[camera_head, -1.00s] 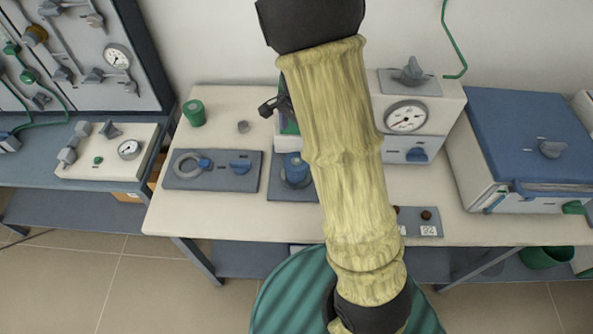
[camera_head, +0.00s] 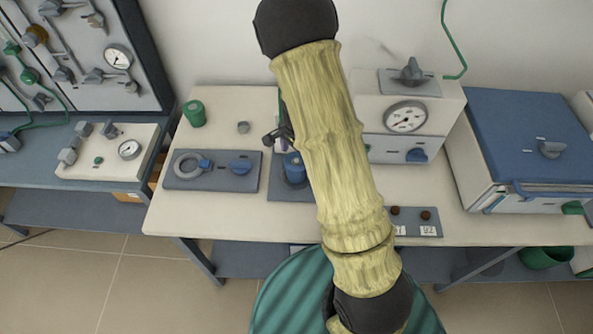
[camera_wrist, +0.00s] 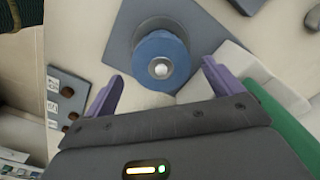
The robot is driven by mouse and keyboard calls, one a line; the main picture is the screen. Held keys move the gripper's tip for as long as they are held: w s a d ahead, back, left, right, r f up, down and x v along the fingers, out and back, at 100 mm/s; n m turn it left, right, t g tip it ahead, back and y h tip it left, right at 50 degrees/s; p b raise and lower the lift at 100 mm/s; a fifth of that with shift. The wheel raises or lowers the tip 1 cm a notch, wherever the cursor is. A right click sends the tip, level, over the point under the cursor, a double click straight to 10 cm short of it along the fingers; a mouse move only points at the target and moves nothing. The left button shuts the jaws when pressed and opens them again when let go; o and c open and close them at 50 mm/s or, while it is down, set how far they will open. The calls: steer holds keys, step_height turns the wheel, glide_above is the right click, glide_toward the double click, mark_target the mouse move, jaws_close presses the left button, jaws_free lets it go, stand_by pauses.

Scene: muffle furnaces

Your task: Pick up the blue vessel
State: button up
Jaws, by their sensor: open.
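The blue vessel (camera_head: 293,169) is a round blue piece with a lighter knob on top. It stands on a grey plate (camera_head: 275,190) on the white table, partly hidden behind my arm in the head view. In the wrist view the blue vessel (camera_wrist: 161,60) is seen from above, just beyond my fingertips. My gripper (camera_wrist: 160,78) is open and empty, with its two purple fingers spread on either side of the vessel's near edge.
A grey panel (camera_head: 213,184) with a ring and blue knob lies left of the vessel. A gauge box (camera_head: 405,135) and blue-lidded furnace (camera_head: 525,140) stand right. A labelled strip (camera_head: 428,222) lies near the front edge.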

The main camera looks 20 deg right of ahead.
mark_target(296, 161)
steer(key=shift+a+f+p, duration=0.15)
steer(key=shift+f, duration=1.05)
steer(key=shift+a+f+p, duration=0.1)
steer(key=shift+f+p, duration=0.05)
steer(key=shift+f, duration=1)
steer(key=c, duration=1.4)
steer(key=shift+o, duration=0.2)
steer(key=shift+r, duration=0.15)
step_height(296, 161, up, 10)
steer(key=shift+f, duration=0.1)
steer(key=shift+w, duration=0.1)
